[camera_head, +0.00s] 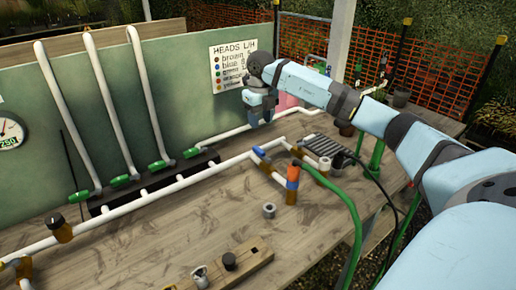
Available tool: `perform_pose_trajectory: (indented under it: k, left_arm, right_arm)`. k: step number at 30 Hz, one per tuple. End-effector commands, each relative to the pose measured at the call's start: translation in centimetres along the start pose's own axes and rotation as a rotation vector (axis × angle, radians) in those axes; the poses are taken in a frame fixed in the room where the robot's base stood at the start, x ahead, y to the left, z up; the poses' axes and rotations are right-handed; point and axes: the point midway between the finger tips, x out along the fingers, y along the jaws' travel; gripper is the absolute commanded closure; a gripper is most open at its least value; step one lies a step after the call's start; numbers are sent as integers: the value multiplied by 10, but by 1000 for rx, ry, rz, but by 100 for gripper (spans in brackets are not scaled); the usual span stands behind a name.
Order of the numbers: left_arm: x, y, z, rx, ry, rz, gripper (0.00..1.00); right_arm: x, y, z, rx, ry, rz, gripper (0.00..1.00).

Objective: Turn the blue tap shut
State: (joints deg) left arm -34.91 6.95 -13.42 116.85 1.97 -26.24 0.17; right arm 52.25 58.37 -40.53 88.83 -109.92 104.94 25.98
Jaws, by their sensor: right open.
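The blue tap (259,153) is a small blue lever on the white pipe (190,181), at a brown fitting near the middle of the bench. My right gripper (262,122) points down above and slightly behind the tap in the picture. Its jaws are open, small and dark, and hold nothing that I can see. It looks apart from the tap, with a gap between its tips and the lever. How far the lever is turned is hard to tell. My left gripper is not in view.
Green taps (123,180) sit at the feet of upright white pipes on the left. A loose grey fitting (269,210) and a wooden block (232,262) are in front. A gauge (10,131) is far left.

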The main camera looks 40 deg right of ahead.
Motion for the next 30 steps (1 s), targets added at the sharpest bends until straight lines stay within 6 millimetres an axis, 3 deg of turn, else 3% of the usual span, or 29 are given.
perform_pose_trajectory:
  k: [9,15,28,29,30]
  left_arm:
    - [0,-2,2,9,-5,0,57]
    - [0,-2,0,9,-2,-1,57]
    - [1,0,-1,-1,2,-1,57]
    - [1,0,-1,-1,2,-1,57]
    - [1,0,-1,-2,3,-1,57]
  right_arm:
    - [70,1,-1,-2,3,3,55]
    - [98,2,0,-2,2,4,55]
    - [109,1,0,-2,-1,4,55]
    - [109,1,0,-2,-1,4,58]
    - [109,1,0,-2,-1,4,67]
